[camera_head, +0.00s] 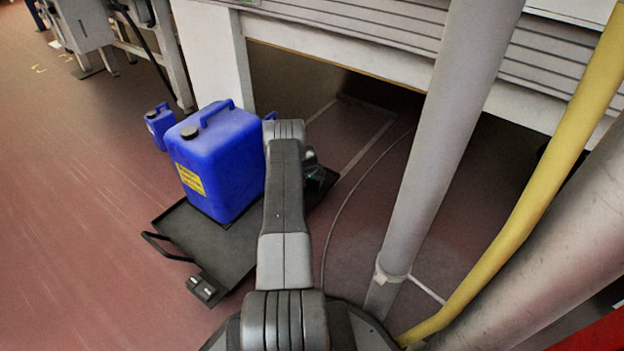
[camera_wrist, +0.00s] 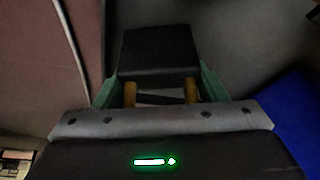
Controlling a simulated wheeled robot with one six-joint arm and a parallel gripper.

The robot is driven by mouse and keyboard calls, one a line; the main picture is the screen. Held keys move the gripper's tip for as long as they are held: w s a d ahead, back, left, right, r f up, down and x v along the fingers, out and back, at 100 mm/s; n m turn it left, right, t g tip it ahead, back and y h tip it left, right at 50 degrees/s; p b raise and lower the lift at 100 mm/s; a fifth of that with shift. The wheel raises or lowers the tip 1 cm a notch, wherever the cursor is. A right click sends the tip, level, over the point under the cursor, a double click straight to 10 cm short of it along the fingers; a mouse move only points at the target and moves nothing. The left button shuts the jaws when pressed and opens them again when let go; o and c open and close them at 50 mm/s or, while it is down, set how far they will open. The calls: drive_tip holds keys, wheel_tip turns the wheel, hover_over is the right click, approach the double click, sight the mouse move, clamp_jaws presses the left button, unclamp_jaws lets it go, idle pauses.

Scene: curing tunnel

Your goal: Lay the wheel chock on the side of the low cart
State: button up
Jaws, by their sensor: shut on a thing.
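The low cart (camera_head: 240,250) is a flat black tray with a loop handle at its left, standing on the red floor left of my arm. A big blue canister with a yellow label (camera_head: 218,160) stands on it. My gripper (camera_wrist: 160,92), with green fingers and yellow pads, is shut on a black block, which I take to be the wheel chock (camera_wrist: 160,52). In the head view my arm hides the chock, and only a bit of my gripper (camera_head: 318,178) shows at the cart's right side. A dark grey surface lies behind the chock in the wrist view.
The blue canister fills the lower right of the wrist view (camera_wrist: 292,110). A small blue canister (camera_head: 160,125) stands on the floor behind the cart. A grey post (camera_head: 440,140) and a yellow pipe (camera_head: 545,190) rise at the right. A thin cable lies on the floor.

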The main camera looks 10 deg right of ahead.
drive_tip(key=shift+f, duration=0.15)
drive_tip(key=o, duration=1.4)
drive_tip(key=shift+o, duration=0.2)
drive_tip(key=p+v, duration=0.5)
drive_tip(key=v, duration=0.8)
drive_tip(key=shift+r, duration=0.35)
